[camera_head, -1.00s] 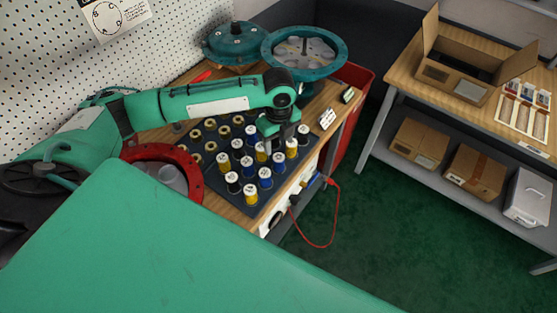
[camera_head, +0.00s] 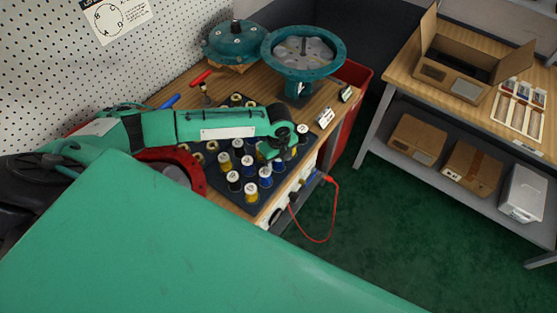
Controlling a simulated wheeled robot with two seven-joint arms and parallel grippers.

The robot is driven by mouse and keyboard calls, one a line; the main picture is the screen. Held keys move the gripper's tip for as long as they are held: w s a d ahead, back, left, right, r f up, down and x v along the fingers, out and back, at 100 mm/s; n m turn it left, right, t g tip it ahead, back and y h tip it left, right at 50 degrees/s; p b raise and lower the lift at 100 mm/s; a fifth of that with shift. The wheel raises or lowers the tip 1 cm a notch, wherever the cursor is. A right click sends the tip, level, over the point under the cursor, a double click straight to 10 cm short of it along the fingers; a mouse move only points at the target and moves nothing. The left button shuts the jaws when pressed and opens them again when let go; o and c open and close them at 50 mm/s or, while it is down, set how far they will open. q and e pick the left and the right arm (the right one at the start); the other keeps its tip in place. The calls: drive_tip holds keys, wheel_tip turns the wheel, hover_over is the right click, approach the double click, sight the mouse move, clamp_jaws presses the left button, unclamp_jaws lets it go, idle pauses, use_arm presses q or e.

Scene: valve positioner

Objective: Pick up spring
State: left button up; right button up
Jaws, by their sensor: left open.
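The springs appear as short coloured cylinders with white tops, standing upright in rows on a dark mat (camera_head: 217,194) on the wooden bench. Visible ones include a yellow spring (camera_head: 251,194), a black spring (camera_head: 234,183), a blue spring (camera_head: 265,178) and another yellow spring (camera_head: 225,162). My left gripper (camera_head: 268,155) is open and points down among the springs at the right part of the mat. Its fingers are small and partly hidden, and I cannot tell if they touch a spring. My left forearm hides the mat's middle. My right gripper is not in view.
A teal round housing (camera_head: 303,52) and a teal domed cover (camera_head: 234,42) stand at the bench's back. A red ring part (camera_head: 190,165) stands left of the mat. A red bin (camera_head: 350,110) is beside the bench. A second table (camera_head: 405,70) with cardboard boxes stands right.

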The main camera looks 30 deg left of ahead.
use_arm(q)
drive_tip(key=c, duration=1.1)
drive_tip(key=shift+r, duration=0.1)
